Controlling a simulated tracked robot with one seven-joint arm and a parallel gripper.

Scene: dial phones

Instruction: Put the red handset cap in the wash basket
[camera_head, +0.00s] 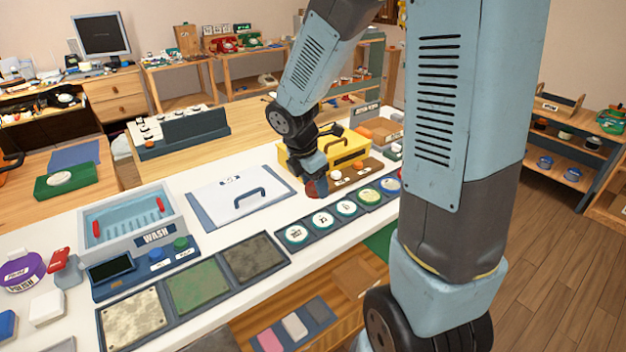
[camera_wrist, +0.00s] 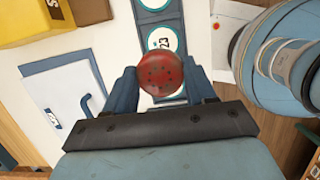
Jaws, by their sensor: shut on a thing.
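My gripper (camera_head: 314,172) is shut on the red handset cap (camera_wrist: 161,74), a round red disc with small holes. The wrist view shows the cap between the two blue fingers. In the head view the red cap (camera_head: 318,188) is a small patch at the fingertips, above the counter near the row of round labelled dials. The wash basket (camera_head: 130,215), with two red handles, sits in the grey basin marked WASH, left of my gripper. Its inside looks light blue, and I see no cap in it.
A white lidded panel with a blue handle (camera_head: 262,190) lies between my gripper and the basin. A yellow box (camera_head: 325,148) stands just behind my gripper. Textured pads (camera_head: 197,286) line the front edge. A purple round container (camera_head: 22,270) stands at far left.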

